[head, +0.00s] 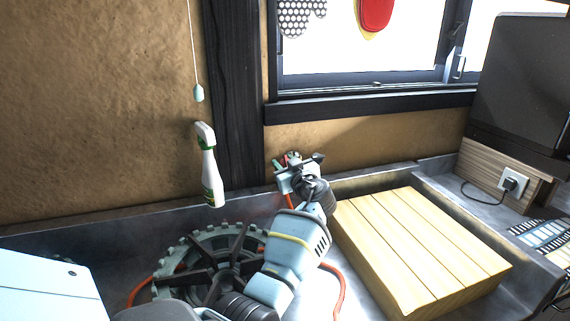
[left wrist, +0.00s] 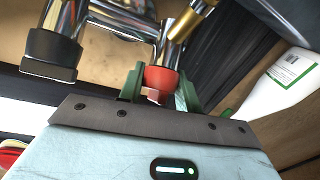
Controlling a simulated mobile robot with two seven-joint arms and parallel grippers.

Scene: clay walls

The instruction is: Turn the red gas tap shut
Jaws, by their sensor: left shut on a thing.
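The red gas tap (left wrist: 161,79) shows in the left wrist view as a small red piece between the two green fingers. Chrome pipework (left wrist: 122,22) and a brass-coloured stem (left wrist: 190,20) are beside it. My left gripper (head: 291,160) reaches toward the clay wall under the window in the head view. In the left wrist view my left gripper (left wrist: 160,88) is shut on the red tap, with one finger on each side. In the head view the gripper and wrist hide most of the tap. My right gripper is not in view.
A white spray bottle (head: 209,170) is left of the gripper, also in the left wrist view (left wrist: 285,85). A round spoked grate (head: 190,248) and red hose (head: 336,290) lie below the arm. A slatted wooden board (head: 425,250) is at right. A pull cord (head: 197,92) hangs left.

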